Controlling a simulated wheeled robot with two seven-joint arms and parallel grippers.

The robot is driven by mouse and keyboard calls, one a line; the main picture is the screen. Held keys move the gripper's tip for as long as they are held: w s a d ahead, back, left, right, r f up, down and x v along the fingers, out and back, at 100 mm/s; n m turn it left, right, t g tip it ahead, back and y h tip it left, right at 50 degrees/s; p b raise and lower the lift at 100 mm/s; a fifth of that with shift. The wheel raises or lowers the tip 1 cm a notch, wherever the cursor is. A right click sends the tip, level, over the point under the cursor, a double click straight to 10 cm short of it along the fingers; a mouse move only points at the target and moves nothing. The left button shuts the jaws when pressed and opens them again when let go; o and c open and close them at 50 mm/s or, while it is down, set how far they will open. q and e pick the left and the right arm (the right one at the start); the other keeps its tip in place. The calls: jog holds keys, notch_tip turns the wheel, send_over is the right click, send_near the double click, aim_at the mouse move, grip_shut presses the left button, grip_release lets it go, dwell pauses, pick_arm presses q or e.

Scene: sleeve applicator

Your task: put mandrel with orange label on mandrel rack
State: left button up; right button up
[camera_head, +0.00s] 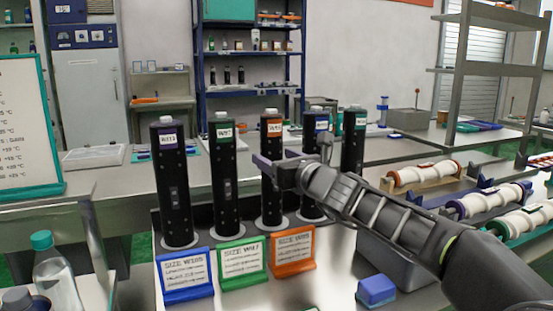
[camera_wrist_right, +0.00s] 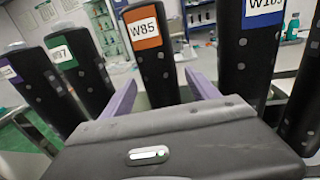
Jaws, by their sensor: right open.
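The mandrel with the orange label (camera_head: 272,195) is a tall black cylinder. It stands upright in a row of similar black mandrels on a grey stand (camera_head: 205,215), with a pale ring at its foot. In the right wrist view its orange label (camera_wrist_right: 143,28) reads W85. My right gripper (camera_head: 270,166) is open at its upper half, below the label. In the right wrist view the purple fingers (camera_wrist_right: 160,90) lie on either side of this mandrel; whether they touch it I cannot tell. My left gripper is not in view.
Blue, green and orange size cards (camera_head: 292,250) front the stand. A blue block (camera_head: 376,290) sits front right. White ribbed rollers (camera_head: 425,173) lie on holders at right. A bottle (camera_head: 57,275) stands front left.

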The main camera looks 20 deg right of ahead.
jog(key=s+p, duration=0.1)
jog(key=s, duration=1.1)
jog(key=shift+d, duration=0.45)
